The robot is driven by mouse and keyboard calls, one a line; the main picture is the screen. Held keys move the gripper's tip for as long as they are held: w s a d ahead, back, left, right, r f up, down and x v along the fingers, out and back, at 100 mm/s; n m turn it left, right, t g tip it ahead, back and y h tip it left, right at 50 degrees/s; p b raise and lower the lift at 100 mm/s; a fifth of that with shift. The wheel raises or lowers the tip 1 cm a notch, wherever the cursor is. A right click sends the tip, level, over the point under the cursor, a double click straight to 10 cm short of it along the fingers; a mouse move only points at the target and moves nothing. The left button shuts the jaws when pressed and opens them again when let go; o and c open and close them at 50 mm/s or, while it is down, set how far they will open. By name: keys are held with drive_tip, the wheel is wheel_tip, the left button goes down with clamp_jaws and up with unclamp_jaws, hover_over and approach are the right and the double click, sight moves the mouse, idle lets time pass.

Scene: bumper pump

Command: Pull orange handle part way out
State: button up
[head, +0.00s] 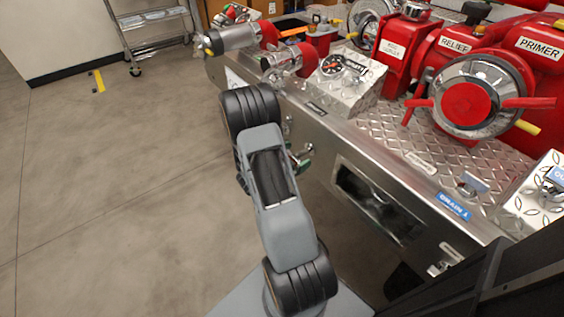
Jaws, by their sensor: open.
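I cannot make out a clearly orange handle in the head view. A short yellow handle end (527,127) sticks out below the chrome and red handwheel (466,104) on the right side of the pump. Small metal and greenish fittings (302,160) show at the bumper's side, just right of my arm; I cannot tell what they are. My arm rises from the bottom middle and bends beside the bumper's left end. My gripper does not show; it may be hidden behind the arm's upper joint.
The silver tread-plate bumper (385,140) carries a gauge box (343,79), red pump housings and a chrome nozzle (229,39). Its front face has a recessed opening (378,204). A wire cart (154,24) stands at the back left.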

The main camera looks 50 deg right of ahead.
drive_tip(key=w+a+p, duration=0.1)
drive_tip(key=w+a, duration=0.1)
drive_tip(key=a, duration=1.1)
drive_tip(key=shift+p, duration=0.3)
